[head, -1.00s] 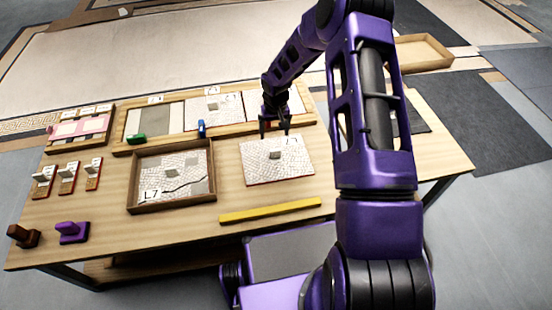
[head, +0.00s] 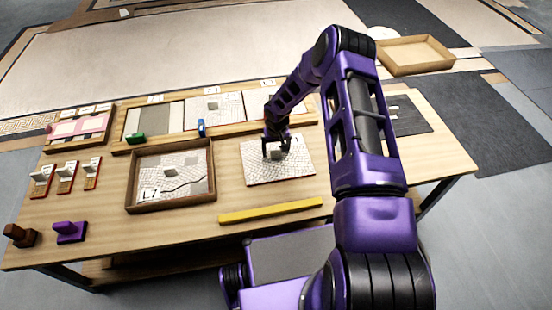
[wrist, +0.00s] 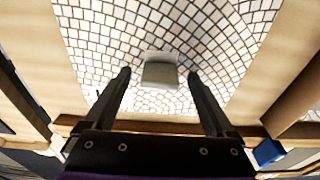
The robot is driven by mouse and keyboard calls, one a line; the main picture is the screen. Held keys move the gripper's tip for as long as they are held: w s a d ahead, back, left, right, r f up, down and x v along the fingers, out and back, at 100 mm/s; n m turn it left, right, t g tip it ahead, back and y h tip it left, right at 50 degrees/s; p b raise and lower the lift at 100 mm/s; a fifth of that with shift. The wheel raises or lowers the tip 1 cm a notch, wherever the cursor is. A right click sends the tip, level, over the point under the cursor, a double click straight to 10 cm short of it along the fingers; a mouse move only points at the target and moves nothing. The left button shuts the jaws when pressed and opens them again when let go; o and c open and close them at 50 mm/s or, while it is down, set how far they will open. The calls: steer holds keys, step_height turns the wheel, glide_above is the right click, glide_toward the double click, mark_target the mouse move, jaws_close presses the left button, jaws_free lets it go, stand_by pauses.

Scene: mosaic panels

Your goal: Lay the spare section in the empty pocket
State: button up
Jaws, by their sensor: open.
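A loose square mosaic section (head: 290,175) with pale stones lies flat on the table, a small grey block knob (wrist: 160,72) on its top. My gripper (head: 276,152) is over this section, pointing down. In the wrist view its open fingers (wrist: 158,80) stand to either side of the knob, with gaps on both sides. A long wooden rack (head: 228,133) behind holds a mosaic section (head: 215,108). Plain grey and pale areas show at the rack's left (head: 142,120); which is an empty pocket I cannot tell for sure. My arm covers part of the rack's right end.
A brown-framed tray (head: 130,190) with a partly filled mosaic stands left of the section. A yellow bar (head: 270,211) lies in front. A green block (head: 136,138) and a blue block (head: 201,128) sit at the rack's front rail. A dark mat (head: 412,118) lies right.

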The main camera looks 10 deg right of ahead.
jaws_close()
stand_by(0.3)
steer(key=shift+r, duration=0.15)
